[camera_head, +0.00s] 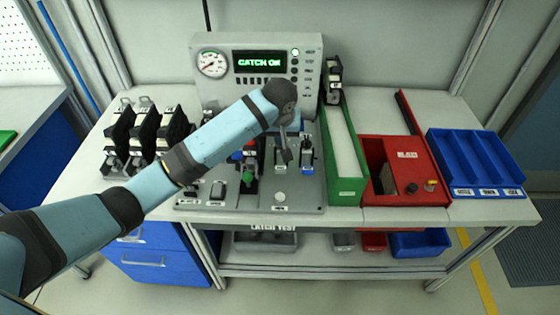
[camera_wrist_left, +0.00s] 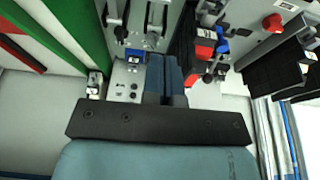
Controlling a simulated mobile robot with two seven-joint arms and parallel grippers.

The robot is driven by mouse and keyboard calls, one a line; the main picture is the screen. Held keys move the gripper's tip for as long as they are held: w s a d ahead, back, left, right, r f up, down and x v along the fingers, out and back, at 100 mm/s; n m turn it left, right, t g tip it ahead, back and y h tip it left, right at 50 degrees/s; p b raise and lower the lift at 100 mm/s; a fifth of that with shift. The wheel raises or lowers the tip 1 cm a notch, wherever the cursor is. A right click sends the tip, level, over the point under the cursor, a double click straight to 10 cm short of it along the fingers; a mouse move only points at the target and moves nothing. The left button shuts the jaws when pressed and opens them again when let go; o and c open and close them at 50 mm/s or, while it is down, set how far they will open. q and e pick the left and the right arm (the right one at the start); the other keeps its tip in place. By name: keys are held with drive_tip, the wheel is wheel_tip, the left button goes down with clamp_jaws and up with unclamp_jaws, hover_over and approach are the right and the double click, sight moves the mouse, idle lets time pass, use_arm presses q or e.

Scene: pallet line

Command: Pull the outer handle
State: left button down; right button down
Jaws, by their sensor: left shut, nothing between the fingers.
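The grey test panel (camera_head: 300,195) on the bench carries several small catches and knobs. One metal catch with a lever (camera_head: 307,152) stands above a blue label at its right. A black and green clamp (camera_head: 249,178) stands left of centre. I cannot tell which part is the outer handle. Contact with a part cannot be made out. My arm hides part of the panel. My right gripper is out of view.
A console (camera_head: 258,62) with a gauge and a lit screen stands behind the panel. Several black clamp units (camera_head: 145,135) stand left. A green tray (camera_head: 346,190), a red box (camera_head: 400,165) and a blue bin (camera_head: 475,160) stand right. Bare bench lies at the front left.

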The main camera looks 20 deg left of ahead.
sight(281, 166)
use_arm(q)
drive_tip(key=x, duration=0.4)
drive_tip(key=p+x, duration=0.1)
drive_tip(key=x, duration=0.7)
drive_tip(key=shift+s+d+f+p, duration=0.1)
drive_tip(key=shift+s+f+p, duration=0.2)
drive_tip(key=shift+f+p, duration=0.15)
drive_tip(key=shift+f, duration=0.55)
drive_tip(key=shift+w+f, duration=0.1)
